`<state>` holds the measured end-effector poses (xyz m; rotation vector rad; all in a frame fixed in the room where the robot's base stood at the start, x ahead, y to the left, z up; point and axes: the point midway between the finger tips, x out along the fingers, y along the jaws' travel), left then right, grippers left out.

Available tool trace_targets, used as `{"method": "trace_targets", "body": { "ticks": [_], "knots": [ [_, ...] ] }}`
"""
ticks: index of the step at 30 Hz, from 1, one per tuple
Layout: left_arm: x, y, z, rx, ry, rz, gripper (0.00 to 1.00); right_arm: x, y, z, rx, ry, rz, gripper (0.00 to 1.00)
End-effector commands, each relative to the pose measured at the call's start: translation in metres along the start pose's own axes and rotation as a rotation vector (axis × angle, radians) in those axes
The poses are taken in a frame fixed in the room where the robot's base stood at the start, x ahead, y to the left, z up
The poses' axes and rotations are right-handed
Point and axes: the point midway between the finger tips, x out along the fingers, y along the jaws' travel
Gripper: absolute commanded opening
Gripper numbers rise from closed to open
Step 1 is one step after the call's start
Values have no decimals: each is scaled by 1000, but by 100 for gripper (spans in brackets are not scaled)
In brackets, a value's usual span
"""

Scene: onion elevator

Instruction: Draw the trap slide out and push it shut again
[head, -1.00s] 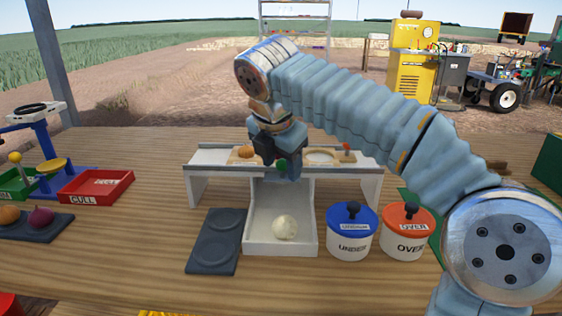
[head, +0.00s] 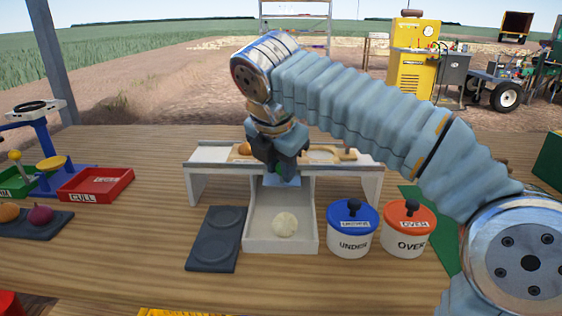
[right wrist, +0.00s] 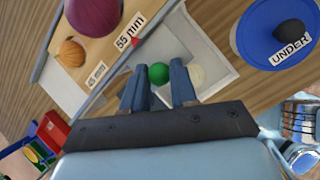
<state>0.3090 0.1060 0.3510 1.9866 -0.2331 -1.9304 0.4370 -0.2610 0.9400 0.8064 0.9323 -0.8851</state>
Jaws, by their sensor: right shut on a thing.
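My right gripper (head: 279,168) is at the front middle of the white bench-like stand (head: 366,172), above the back of its white tray. In the right wrist view, its fingers stand on either side of a round green knob (right wrist: 158,73), shut on it. A pale blue-grey plate (head: 282,181), seemingly the trap slide, shows just below the gripper; its back part is hidden. A white onion (head: 285,224) lies in the white tray (head: 251,236). My left gripper is not in view.
A wooden board (right wrist: 95,47) marked 45 mm and 55 mm holds a purple onion (right wrist: 92,14) and an orange one (right wrist: 71,53). The UNDER pot (head: 352,240) and OVER pot (head: 407,240) stand right of the tray. A dark two-dish plate (head: 215,240) lies left.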

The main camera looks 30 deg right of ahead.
Motion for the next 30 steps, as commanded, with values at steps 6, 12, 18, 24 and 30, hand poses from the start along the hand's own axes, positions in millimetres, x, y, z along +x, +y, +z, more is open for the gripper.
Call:
{"method": "trace_targets", "body": {
  "ticks": [6, 12, 18, 24, 30],
  "knots": [
    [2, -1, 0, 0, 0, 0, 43, -6, -8, -12, -2, 0, 1, 0],
    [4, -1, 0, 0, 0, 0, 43, -12, -16, -21, -1, 0, 1, 0],
    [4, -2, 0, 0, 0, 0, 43, -18, -23, -32, -2, 0, 2, 0],
    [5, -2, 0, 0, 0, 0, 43, -23, -30, -40, 0, -1, 1, 0],
    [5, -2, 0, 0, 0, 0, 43, -25, -32, -43, -1, -1, 0, 0]
  ]
}}
